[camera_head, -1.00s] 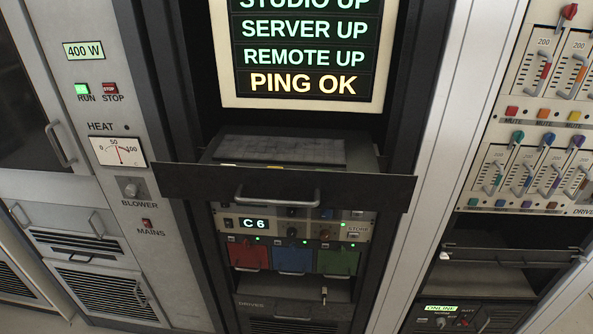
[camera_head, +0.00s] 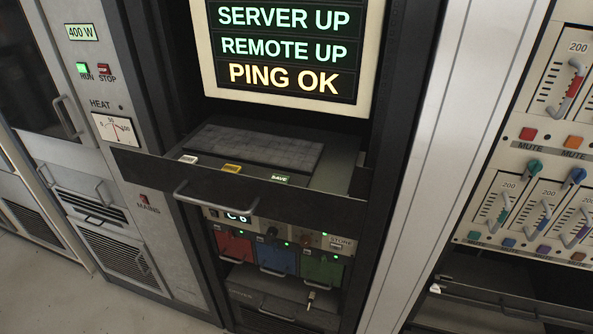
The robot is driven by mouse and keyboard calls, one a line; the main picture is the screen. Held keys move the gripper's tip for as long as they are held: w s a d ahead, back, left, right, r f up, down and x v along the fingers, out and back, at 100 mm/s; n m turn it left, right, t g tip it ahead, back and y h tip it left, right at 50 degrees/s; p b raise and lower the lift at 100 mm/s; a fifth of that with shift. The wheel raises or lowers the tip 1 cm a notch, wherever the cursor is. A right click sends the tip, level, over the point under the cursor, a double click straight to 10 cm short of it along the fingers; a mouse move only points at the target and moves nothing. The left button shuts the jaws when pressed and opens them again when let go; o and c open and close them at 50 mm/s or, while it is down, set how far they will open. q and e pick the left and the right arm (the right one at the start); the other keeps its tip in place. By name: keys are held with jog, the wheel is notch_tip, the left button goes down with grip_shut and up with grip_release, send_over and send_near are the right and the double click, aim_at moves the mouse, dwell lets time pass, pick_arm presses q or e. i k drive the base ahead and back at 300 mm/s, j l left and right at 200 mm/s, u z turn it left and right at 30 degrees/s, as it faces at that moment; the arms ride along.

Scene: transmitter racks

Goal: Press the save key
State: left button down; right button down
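The green save key (camera_head: 280,179) is at the right of a row of keys at the front of a pulled-out drawer (camera_head: 340,176). Its label reads SAVE. A yellow key (camera_head: 231,168) and a white key (camera_head: 188,159) sit to its left; I cannot read their labels. A dark keyboard (camera_head: 255,148) lies behind the row. The drawer's front panel, with a grey handle (camera_head: 215,195), stands just in front of the keys. Neither of my grippers is in view, and nothing touches the save key.
Above the drawer a screen (camera_head: 285,50) shows SERVER UP, REMOTE UP and PING OK. Below are red (camera_head: 233,247), blue and green modules. A transmitter cabinet stands at left, a fader panel (camera_head: 530,190) at right. Another drawer (camera_head: 490,300) juts out at lower right. Bare floor shows at lower left.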

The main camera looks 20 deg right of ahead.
aim_at(275, 177)
jog(key=l, duration=0.6)
jog(key=k+l+u, duration=0.1)
jog(key=l, duration=1.05)
jog(key=k+l+u, duration=0.1)
jog(key=l, duration=0.5)
jog(key=k+l, duration=0.1)
jog(key=l, duration=0.45)
jog(key=u, duration=0.05)
